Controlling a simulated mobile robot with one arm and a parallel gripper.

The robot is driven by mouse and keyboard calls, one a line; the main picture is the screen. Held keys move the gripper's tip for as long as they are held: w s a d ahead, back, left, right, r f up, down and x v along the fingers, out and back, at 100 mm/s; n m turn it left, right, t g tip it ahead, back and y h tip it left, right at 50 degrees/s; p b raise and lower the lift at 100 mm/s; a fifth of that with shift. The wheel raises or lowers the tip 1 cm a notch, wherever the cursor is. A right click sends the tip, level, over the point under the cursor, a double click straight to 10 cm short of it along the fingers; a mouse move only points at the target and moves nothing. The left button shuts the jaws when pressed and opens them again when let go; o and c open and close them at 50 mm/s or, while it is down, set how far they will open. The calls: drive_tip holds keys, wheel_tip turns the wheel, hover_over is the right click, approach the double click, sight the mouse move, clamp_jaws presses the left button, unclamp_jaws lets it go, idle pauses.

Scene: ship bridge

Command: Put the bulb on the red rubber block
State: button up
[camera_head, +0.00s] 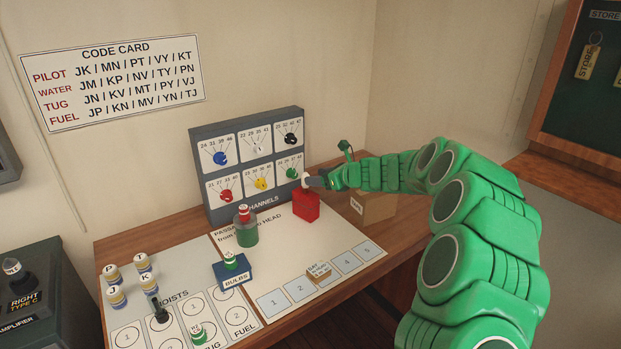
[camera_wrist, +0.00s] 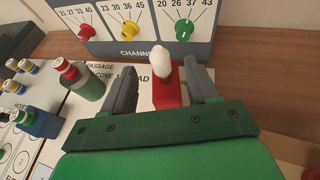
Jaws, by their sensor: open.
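The red rubber block (camera_head: 306,208) stands upright on the board, in front of the dial panel. A white-topped bulb (camera_head: 305,180) stands upright on top of it. In the wrist view the bulb (camera_wrist: 162,60) and the red block (camera_wrist: 166,94) lie between the two grey fingers of my gripper (camera_wrist: 164,78). The fingers are apart, with a visible gap on each side of the bulb. In the head view my gripper (camera_head: 317,182) reaches in from the right at the height of the bulb. The bulb's lower end is hard to make out.
The channels panel (camera_head: 256,165) rises close behind the block. To the left stand a green cylinder (camera_head: 246,236) with a red-topped piece and a blue bulbs holder (camera_head: 234,273). A brown box (camera_head: 374,208) sits below my arm. The board's front right is mostly clear.

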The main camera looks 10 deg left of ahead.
drive_tip(key=v, duration=0.4)
drive_tip(key=shift+d, duration=0.1)
